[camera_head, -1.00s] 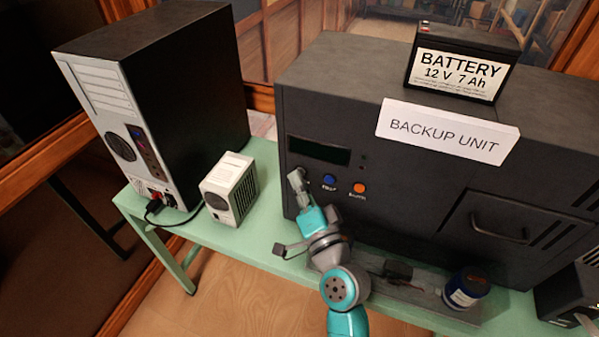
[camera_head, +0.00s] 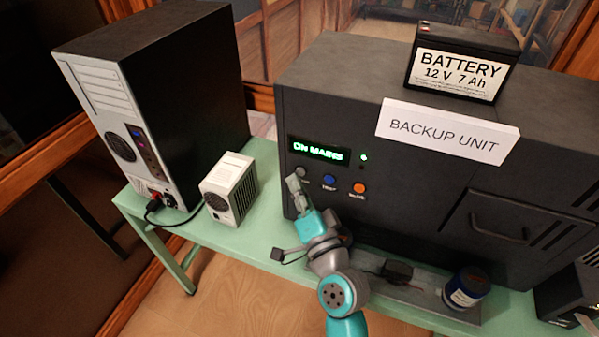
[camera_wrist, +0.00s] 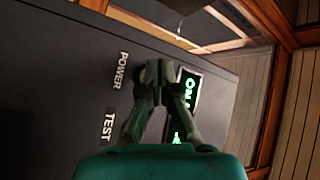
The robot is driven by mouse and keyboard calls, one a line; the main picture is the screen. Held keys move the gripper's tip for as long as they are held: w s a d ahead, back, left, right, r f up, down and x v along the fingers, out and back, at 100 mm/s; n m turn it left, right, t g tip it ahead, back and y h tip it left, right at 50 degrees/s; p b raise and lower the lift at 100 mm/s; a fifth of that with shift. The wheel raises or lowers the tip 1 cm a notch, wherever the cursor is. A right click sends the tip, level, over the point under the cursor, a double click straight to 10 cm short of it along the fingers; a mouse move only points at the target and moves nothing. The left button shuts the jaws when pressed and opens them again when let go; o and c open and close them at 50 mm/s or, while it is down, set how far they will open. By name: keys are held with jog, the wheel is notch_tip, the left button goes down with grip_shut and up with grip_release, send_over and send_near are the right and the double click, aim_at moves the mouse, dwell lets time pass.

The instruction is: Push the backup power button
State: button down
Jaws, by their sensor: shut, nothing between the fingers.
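The dark backup unit (camera_head: 400,190) stands on the green bench with its lit display (camera_head: 318,149) reading "ON MAINS" in green. A small green light (camera_head: 364,157) glows beside it. The grey power button (camera_head: 302,172) is partly visible at the left of the button row, just beyond my fingertips. My gripper (camera_head: 292,182) is shut and empty, close in front of that button; contact cannot be told. In the wrist view my shut gripper (camera_wrist: 158,70) covers the button, with the POWER label (camera_wrist: 121,70) beside it and part of the lit display (camera_wrist: 187,95) behind.
A blue TEST button (camera_head: 329,180) and an orange button (camera_head: 359,188) sit to the right. A white box (camera_head: 229,188) and a black computer tower (camera_head: 180,90) stand left. A battery (camera_head: 460,65) rests on the unit. A blue jar (camera_head: 466,289) stands at front right.

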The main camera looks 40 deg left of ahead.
jog(key=s, duration=0.3)
jog(key=s+d, duration=0.1)
jog(key=s, duration=0.1)
jog(key=shift+s+d, duration=0.2)
jog(key=shift+s, duration=0.2)
dwell(0.4)
